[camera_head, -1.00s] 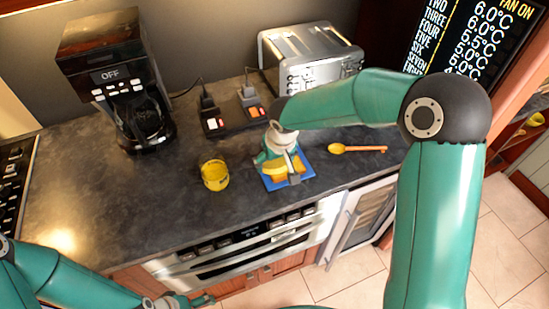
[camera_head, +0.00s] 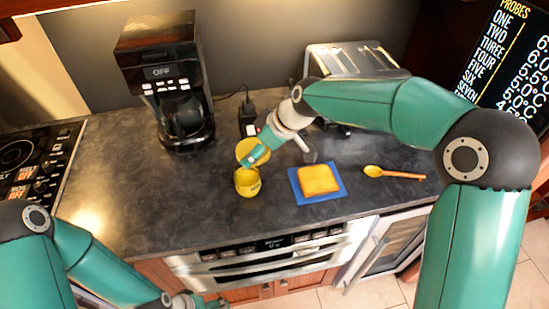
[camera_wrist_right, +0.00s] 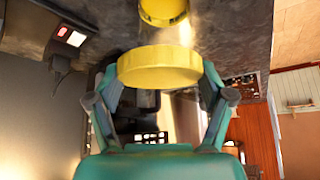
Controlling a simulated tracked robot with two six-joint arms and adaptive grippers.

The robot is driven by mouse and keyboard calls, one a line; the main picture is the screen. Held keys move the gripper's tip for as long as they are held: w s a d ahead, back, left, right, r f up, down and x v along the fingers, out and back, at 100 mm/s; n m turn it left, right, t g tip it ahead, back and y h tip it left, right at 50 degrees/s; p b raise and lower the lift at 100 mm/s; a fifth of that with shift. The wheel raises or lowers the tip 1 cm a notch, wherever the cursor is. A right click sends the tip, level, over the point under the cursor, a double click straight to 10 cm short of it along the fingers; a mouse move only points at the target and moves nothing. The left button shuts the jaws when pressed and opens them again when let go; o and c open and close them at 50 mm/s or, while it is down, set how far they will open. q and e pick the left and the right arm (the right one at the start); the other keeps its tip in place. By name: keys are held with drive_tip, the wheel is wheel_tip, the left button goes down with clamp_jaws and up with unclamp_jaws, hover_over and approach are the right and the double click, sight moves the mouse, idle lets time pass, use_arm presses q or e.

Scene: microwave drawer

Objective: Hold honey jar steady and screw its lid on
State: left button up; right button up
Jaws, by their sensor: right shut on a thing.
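The honey jar (camera_head: 247,183), small and yellow, stands open on the dark counter; it also shows in the right wrist view (camera_wrist_right: 163,10). My right gripper (camera_head: 258,154) is shut on the yellow lid (camera_head: 247,149), just behind and above the jar in the head view. In the right wrist view the lid (camera_wrist_right: 160,68) sits between the two fingers, apart from the jar. My left gripper (camera_head: 190,300) is low at the bottom edge, in front of the counter and away from the jar; its fingers are too small to read.
A slice of bread (camera_head: 318,179) lies on a blue board (camera_head: 336,194) right of the jar. A wooden spoon (camera_head: 398,174) lies farther right. A coffee maker (camera_head: 163,80) and a toaster (camera_head: 345,60) stand at the back. The counter left of the jar is clear.

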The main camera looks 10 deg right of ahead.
sight(247, 178)
drive_tip(key=shift+w+a+r+n+g+y, duration=0.15)
drive_tip(key=shift+a+r+n+y, duration=0.1)
drive_tip(key=shift+a+r+n, duration=0.25)
drive_tip(key=shift+w+a+r+n+g+y, duration=0.15)
drive_tip(key=shift+a+r+n+y, duration=0.15)
drive_tip(key=shift+a+r, duration=0.2)
drive_tip(key=shift+f, duration=0.1)
drive_tip(key=shift+f, duration=2)
